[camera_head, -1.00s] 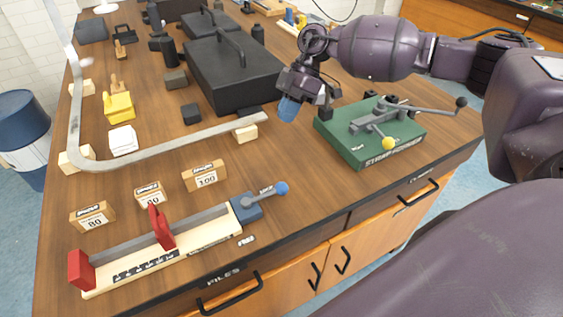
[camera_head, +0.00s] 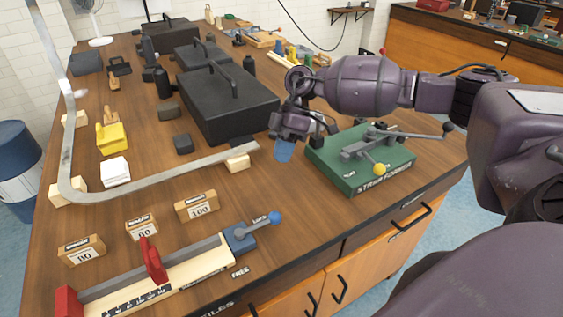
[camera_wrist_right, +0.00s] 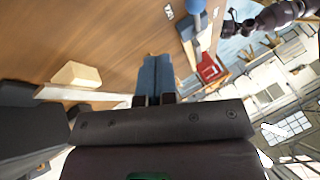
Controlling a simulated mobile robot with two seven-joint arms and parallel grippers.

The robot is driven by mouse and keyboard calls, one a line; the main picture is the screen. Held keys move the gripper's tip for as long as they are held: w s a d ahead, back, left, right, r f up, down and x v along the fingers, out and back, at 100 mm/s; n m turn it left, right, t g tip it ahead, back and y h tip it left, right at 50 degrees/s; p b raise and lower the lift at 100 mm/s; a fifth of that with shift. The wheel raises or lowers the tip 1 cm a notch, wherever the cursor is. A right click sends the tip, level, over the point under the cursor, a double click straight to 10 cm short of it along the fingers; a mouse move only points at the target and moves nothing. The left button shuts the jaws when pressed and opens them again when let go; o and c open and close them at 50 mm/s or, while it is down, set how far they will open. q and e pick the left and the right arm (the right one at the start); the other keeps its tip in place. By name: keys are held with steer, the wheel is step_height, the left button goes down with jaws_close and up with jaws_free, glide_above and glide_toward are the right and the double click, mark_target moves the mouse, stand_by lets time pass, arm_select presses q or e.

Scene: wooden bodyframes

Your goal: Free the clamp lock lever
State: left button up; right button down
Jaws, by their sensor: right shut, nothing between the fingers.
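The clamp is a long pale board with red jaws (camera_head: 152,262) at the table's front left. At its right end is a blue block (camera_head: 240,236) with a grey lever ending in a blue ball (camera_head: 275,217). The lever points along the LOCK label; the FREE label (camera_head: 240,271) is nearer the table edge. My right gripper (camera_head: 284,150) is shut and empty, its blue fingers pointing down, beyond and apart from the lever. In the right wrist view, the shut fingers (camera_wrist_right: 155,78) show below the blue ball (camera_wrist_right: 195,6). My left gripper is not in view.
A bent metal strip on wood blocks (camera_head: 237,164) and a large black case (camera_head: 230,110) lie to the left. Numbered blocks (camera_head: 197,207) stand behind the clamp. The table between lever and gripper looks clear.

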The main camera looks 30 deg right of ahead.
mark_target(260, 223)
steer(key=x, duration=0.7)
steer(key=shift+s+a+f, duration=0.1)
steer(key=shift+f, duration=0.15)
steer(key=s, duration=0.1)
steer(key=s+a, duration=0.1)
steer(key=shift+s+a+f, duration=0.15)
steer(key=shift+s+f, duration=0.15)
steer(key=shift+f, duration=0.1)
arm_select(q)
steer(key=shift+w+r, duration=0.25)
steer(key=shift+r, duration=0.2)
arm_select(e)
steer(key=shift+s+a+f, duration=0.2)
steer(key=shift+s+a, duration=0.1)
steer(key=shift+s, duration=0.2)
arm_select(q)
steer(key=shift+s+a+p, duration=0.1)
steer(key=shift+p, duration=0.3)
arm_select(e)
steer(key=shift+s+d, duration=0.1)
